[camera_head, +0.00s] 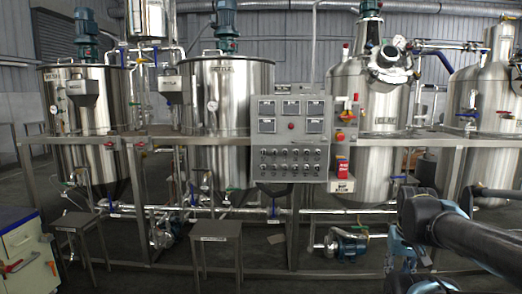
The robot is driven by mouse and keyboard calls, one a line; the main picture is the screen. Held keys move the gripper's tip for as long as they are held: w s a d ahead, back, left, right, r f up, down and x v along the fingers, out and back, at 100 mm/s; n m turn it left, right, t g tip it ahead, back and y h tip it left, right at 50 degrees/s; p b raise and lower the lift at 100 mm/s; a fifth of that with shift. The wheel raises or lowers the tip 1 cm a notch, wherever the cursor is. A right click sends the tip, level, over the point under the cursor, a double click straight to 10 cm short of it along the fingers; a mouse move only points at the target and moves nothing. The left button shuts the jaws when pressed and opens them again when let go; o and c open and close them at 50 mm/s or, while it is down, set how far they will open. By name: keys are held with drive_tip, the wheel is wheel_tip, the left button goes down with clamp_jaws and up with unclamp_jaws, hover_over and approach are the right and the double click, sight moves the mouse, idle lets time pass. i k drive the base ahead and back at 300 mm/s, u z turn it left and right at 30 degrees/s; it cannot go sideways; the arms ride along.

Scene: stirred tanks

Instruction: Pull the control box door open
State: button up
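The control box (290,150) is a grey upright panel mounted on the steel frame, near the middle of the view. Its front carries small display windows in the upper part and rows of knobs and buttons below. A red button sits between the upper windows. The front looks flat and shut; I cannot make out a handle or hinge for a door. My dark arm reaches in from the right edge, below and to the right of the box and apart from it in the picture. I cannot make out gripper fingers in this view.
Large steel tanks (225,100) stand behind the frame (230,139). A red box (342,169) is just right of the control box. Two dark stools (216,229) stand in front at the left. A blue pump (347,245) sits low. A white cabinet (25,255) is at lower left.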

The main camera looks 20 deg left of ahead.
sight(279, 123)
drive_tip(key=u, duration=0.8)
drive_tip(key=k, duration=1)
drive_tip(key=z, duration=1.1)
drive_tip(key=i, duration=1.25)
drive_tip(key=u, duration=0.8)
